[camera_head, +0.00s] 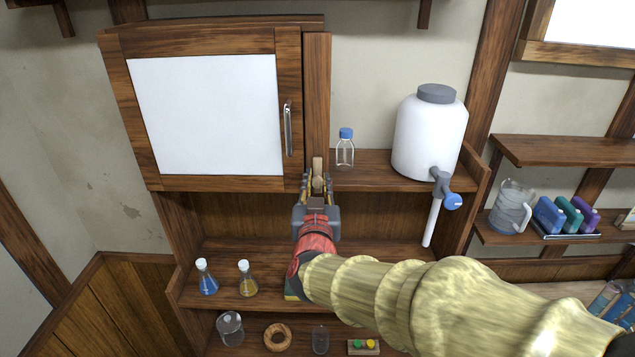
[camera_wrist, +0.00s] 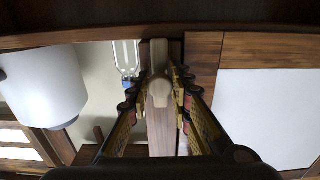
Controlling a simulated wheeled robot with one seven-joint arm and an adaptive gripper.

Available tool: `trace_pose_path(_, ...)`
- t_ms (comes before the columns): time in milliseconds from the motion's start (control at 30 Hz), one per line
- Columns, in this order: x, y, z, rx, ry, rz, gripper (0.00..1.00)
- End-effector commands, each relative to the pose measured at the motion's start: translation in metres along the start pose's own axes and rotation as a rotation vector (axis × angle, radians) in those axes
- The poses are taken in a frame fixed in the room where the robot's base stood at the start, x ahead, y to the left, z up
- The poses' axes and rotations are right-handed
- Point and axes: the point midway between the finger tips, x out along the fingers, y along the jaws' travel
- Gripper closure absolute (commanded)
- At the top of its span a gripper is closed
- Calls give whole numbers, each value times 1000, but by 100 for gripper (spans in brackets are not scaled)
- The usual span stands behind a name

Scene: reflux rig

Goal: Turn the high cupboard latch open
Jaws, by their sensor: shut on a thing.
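The high cupboard (camera_head: 205,115) has a wood-framed white door with a metal handle (camera_head: 288,130); the door sits closed in its frame. The latch (camera_head: 317,163) is a small pale wooden piece low on the post right of the door. It looks roughly upright. My gripper (camera_head: 317,182) is shut on the latch from below and in front, hiding its lower part. In the wrist view, the latch (camera_wrist: 159,60) stands between the two fingertips (camera_wrist: 158,88), with a rounded pale part between them. The door panel (camera_wrist: 262,110) shows at right there.
A clear blue-capped bottle (camera_head: 345,150) stands on the shelf close right of my gripper. A white tank (camera_head: 430,135) with a blue tap (camera_head: 452,201) is farther right. Two flasks (camera_head: 208,280) (camera_head: 247,281) stand on the lower shelf. Wall in front of the door is clear.

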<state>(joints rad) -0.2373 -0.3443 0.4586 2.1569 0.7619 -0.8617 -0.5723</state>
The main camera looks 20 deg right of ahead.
Motion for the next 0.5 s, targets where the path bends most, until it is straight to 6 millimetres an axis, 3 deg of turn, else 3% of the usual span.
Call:
trace_pose_path(133, 0, 0, 1, -1, -2, -1, 100)
trace_pose_path(167, 0, 0, 1, -1, -2, -1, 78)
trace_pose_path(500, 0, 0, 0, 1, -1, 0, 61)
